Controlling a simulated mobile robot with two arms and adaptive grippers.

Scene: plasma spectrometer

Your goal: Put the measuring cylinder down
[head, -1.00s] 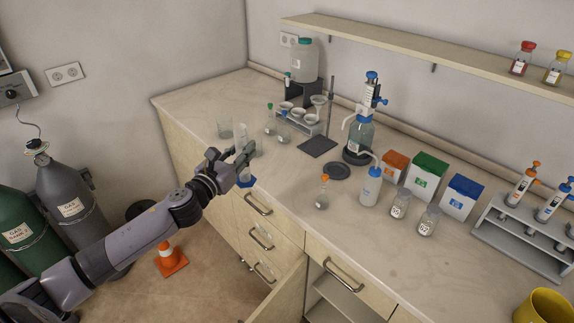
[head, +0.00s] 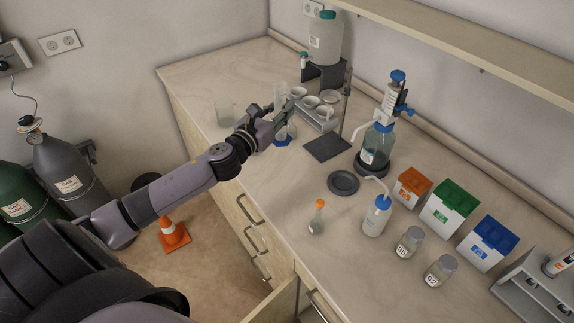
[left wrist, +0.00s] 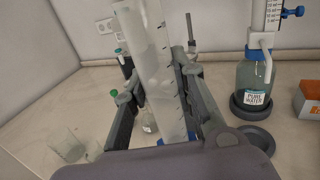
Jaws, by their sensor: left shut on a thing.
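The measuring cylinder (head: 279,92) is clear with a blue foot, upright or nearly so over the left part of the bench. My left gripper (head: 281,113) is shut on it. In the left wrist view the graduated cylinder (left wrist: 150,50) stands between the two fingers, and a bit of the blue foot shows low behind them. I cannot tell whether the foot touches the bench top (head: 270,190). My right gripper is in neither view.
A glass beaker (head: 224,113) stands left of the cylinder. A rack with funnels (head: 318,118), a dark stand plate (head: 327,147) and a pure water dispenser bottle (head: 378,145) are to the right. The front bench has free room.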

